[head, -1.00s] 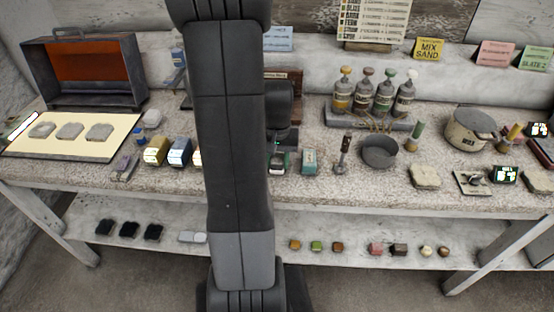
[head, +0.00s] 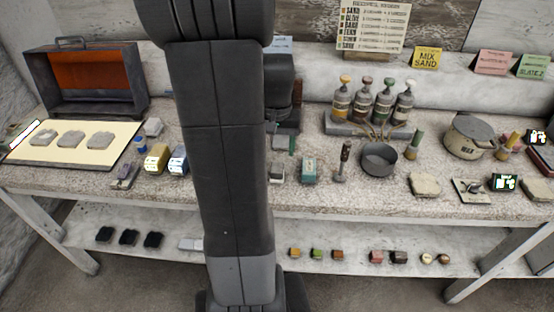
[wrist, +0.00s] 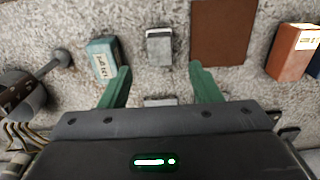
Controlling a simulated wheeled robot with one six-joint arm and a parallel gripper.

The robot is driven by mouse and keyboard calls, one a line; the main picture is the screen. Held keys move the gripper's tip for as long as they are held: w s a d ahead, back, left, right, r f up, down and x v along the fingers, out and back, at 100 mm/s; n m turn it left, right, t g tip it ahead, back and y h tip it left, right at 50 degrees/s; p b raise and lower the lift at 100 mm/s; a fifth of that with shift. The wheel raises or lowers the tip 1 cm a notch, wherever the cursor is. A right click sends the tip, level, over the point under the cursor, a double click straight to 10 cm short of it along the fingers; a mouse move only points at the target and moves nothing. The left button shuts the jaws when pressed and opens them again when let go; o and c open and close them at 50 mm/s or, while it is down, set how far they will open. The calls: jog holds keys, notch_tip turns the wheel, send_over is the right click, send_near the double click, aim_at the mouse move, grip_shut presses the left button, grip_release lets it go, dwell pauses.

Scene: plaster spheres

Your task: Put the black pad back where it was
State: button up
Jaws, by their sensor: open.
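Three black pads lie in a row at the left of the lower shelf: one on the left (head: 104,234), one in the middle (head: 128,237) and one on the right (head: 153,240). A small grey block with a pale top (head: 277,173) sits on the bench; it also shows in the wrist view (wrist: 159,46), ahead of the fingertips and apart from them. My gripper (wrist: 160,80) is open, its green fingers spread. A pale grey thing (wrist: 160,102) shows between the finger bases, mostly hidden by the gripper body. No black pad shows between the fingers.
A teal box (head: 309,170) stands beside the grey block. A brown board (wrist: 222,32) lies on its other side, hidden by my arm in the head view. A brush (head: 343,160), a dark bowl (head: 379,158) and several bottles stand to the right.

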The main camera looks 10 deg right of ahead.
notch_tip(320, 180, up, 4)
jog(key=shift+f, duration=0.2)
dwell(1.9)
